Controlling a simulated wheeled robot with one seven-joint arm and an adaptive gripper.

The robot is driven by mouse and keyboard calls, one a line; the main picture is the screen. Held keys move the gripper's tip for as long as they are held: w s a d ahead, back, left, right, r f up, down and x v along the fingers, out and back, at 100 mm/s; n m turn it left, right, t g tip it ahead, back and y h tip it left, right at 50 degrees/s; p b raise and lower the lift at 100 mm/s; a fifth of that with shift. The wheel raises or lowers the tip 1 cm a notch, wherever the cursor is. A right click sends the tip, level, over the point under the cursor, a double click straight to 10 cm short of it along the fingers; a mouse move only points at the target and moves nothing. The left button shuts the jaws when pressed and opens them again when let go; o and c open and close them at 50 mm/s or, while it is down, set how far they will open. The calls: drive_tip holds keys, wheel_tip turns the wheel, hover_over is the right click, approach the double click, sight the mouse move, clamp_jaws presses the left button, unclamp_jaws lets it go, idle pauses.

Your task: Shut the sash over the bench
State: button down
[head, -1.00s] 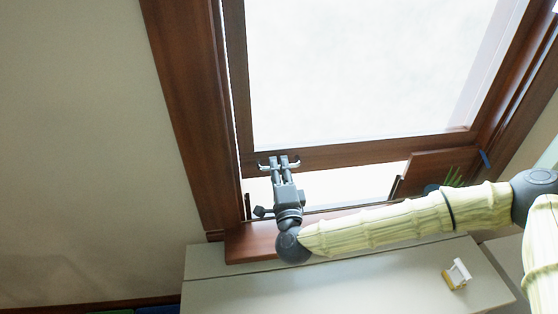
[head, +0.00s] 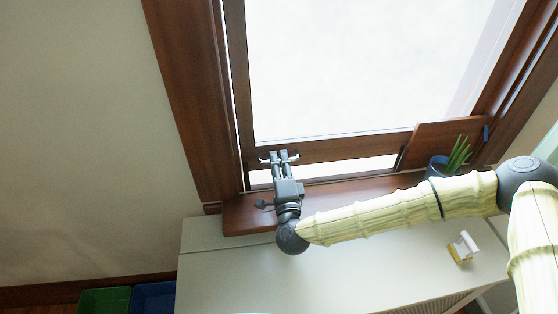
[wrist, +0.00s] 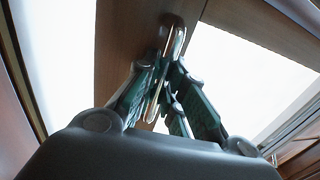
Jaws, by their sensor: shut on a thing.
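The window sash (head: 350,149) is a large pane in a dark wooden frame above the bench (head: 350,260). A narrow bright gap (head: 345,171) shows between its bottom rail and the wooden sill (head: 250,214), so the sash is partly open. My gripper (head: 279,157) is at the left part of the bottom rail, shut on the metal sash handle (head: 294,157). In the wrist view the handle (wrist: 178,45) runs between the fingers of my gripper (wrist: 160,80), against the wooden rail. The fingers hide part of the handle.
A potted plant (head: 458,153) stands on the sill at the right, in front of a wooden board (head: 428,143) leaning by the window. A small white and yellow object (head: 463,246) sits on the bench. Green (head: 105,300) and blue (head: 153,296) bins are on the floor at lower left.

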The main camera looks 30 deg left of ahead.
drive_tip(key=c, duration=1.5)
unclamp_jaws()
drive_tip(key=v, duration=1.2)
